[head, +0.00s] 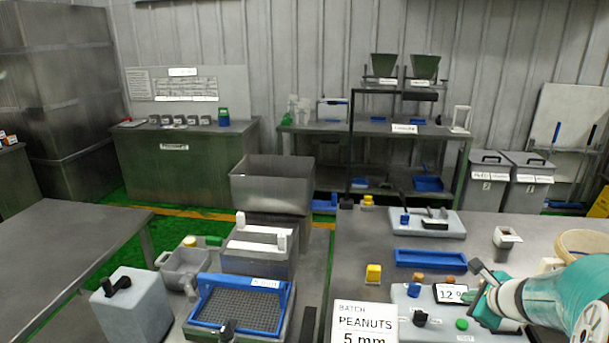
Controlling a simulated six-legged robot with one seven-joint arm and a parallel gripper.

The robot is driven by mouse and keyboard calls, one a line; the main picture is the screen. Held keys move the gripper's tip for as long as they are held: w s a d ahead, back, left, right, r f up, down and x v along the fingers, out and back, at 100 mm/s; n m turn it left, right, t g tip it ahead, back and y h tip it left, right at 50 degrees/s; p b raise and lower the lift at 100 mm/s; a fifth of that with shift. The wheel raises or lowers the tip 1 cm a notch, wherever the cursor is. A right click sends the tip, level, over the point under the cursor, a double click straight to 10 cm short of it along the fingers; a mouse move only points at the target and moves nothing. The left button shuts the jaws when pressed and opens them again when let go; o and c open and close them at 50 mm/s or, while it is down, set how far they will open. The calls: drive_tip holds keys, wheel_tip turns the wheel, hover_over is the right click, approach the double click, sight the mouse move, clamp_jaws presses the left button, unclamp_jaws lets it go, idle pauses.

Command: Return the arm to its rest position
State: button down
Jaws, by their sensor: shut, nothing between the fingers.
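My arm, teal and white, reaches in from the right edge of the head view, low over the grey bench (480,235). My gripper (482,284) is at the arm's left end, small in the picture, shut and empty. It is beside a grey control box (403,299) with a small display reading about 12 or 22 %, a green button and a black knob. The gripper overlaps the box's right side in the picture. I cannot tell whether they touch.
A blue tray (431,258), yellow block (373,274) and batch sign reading "PEANUTS 5 mm" (364,322) are near the control box. A beige tub (590,242) is by the arm. A blue-framed sieve (240,305) stands left.

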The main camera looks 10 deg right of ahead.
drive_tip(key=a+r+n+g+y, duration=0.1)
drive_tip(key=a+r+n, duration=0.1)
drive_tip(key=a+n, duration=0.35)
drive_tip(key=a+r+n+y, duration=0.1)
drive_tip(key=a+r+n, duration=0.2)
drive_tip(key=a, duration=0.5)
drive_tip(key=s+a+r+n+g, duration=0.1)
drive_tip(key=s+a+r+n, duration=0.1)
drive_tip(key=s+a+n, duration=0.6)
drive_tip(key=s+a+r+n+g+h, duration=0.1)
drive_tip(key=s+a+r+n, duration=0.1)
drive_tip(key=s+a+n, duration=0.5)
drive_tip(key=a+n, duration=0.1)
drive_tip(key=n, duration=0.2)
drive_tip(key=shift+s+a+r+n+h, duration=0.2)
drive_tip(key=shift+s+r+n+h, duration=0.1)
drive_tip(key=shift+s+r+n, duration=0.1)
drive_tip(key=shift+d, duration=0.15)
